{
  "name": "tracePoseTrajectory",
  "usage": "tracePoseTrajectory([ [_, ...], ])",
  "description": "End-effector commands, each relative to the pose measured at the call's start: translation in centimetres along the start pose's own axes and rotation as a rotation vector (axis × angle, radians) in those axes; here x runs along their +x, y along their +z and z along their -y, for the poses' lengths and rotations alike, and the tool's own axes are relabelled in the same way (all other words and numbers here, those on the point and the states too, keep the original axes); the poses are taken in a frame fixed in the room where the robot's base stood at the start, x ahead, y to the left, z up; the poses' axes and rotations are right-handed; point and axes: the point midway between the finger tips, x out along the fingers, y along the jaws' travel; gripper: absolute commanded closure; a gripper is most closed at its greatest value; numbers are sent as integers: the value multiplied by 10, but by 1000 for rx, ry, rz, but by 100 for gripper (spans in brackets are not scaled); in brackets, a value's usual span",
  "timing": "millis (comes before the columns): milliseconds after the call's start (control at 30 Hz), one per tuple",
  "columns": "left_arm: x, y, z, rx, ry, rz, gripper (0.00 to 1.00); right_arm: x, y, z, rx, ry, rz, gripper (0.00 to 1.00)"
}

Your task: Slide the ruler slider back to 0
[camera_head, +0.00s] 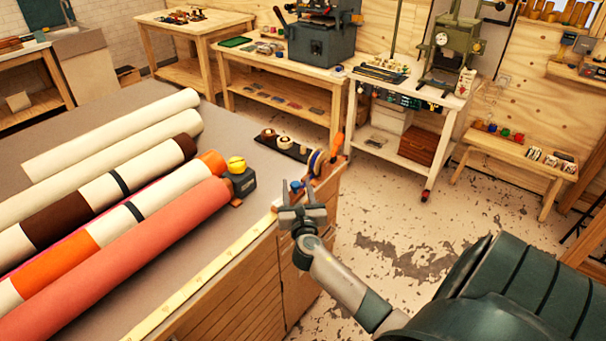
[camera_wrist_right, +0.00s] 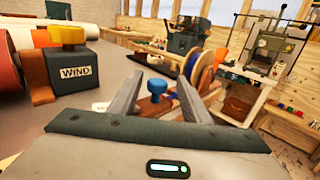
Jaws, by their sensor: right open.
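The ruler (camera_head: 205,272) is a pale yellow strip along the front edge of the table. A blue knob (camera_head: 296,187), which looks like the slider's, stands near the ruler's far end, by the table corner. In the right wrist view the blue knob (camera_wrist_right: 157,87) has a wooden piece under it and shows between my fingers. My right gripper (camera_head: 301,208) is open at that end of the ruler; in its wrist view its two fingers (camera_wrist_right: 161,82) are spread, one on each side of the knob. Contact cannot be told. The ruler's marks are too small to read. My left gripper is out of view.
A dark box marked WIND with a yellow knob (camera_head: 236,164) stands beside several large rolls (camera_head: 130,250) on the table. A dark strip with small rolls (camera_head: 285,145) and upright spools (camera_head: 316,163) lie beyond the gripper. Open floor (camera_head: 400,230) is to the right.

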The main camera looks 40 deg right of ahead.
Motion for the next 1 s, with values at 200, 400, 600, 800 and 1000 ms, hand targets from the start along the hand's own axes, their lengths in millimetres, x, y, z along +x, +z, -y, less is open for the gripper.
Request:
tracePoseTrajectory([
  [200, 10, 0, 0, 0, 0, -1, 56, -36, -4, 0, 1, 1, -2, 57],
  [400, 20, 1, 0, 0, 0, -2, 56, -77, -4, 1, 1, 0, -2, 57],
  [600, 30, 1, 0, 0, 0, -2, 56, -117, -4, 1, 1, 0, -3, 57],
  [800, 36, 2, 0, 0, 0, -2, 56, -144, -2, 2, 1, -2, -1, 57],
  [1000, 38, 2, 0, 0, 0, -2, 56, -155, -1, 2, 1, -2, -1, 57],
])
